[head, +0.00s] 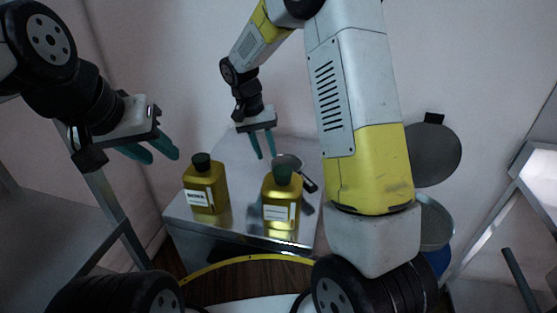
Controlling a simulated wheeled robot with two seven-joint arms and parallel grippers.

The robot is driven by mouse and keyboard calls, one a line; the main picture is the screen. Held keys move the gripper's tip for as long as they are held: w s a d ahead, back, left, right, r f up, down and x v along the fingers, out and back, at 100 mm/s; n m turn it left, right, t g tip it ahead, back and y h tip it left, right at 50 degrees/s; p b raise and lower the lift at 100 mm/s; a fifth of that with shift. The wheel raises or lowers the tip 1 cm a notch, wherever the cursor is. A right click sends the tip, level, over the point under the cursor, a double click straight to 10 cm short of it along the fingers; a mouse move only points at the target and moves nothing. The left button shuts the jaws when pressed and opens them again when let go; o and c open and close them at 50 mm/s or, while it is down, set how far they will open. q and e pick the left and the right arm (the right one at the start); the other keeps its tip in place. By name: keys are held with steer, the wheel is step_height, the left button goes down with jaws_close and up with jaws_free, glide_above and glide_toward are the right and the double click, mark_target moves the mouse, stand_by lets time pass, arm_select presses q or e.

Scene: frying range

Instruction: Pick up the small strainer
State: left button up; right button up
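The small strainer (287,162) lies on the metal table behind the right-hand yellow bottle, which partly hides it. Its round bowl shows above the bottle cap, and its dark handle points to the lower right. My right gripper (267,156) points down just left of the strainer bowl. Its teal fingers are apart with nothing between them. I cannot tell how far above the table they are. My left gripper (164,159) is at the left, clear of the table things. Its teal fingers are apart and empty.
Two yellow bottles with dark caps, a left one (205,188) and a right one (281,207), stand on the metal table (238,222). A round lid (432,155) and a bin (436,222) are at the right. A grey surface (50,220) is at the left.

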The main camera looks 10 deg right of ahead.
mark_target(295, 162)
steer(key=x, duration=0.5)
steer(key=shift+s+d+f, duration=0.1)
steer(key=shift+d+f, duration=0.15)
steer(key=shift+d, duration=0.05)
jaws_close()
stand_by(1.1)
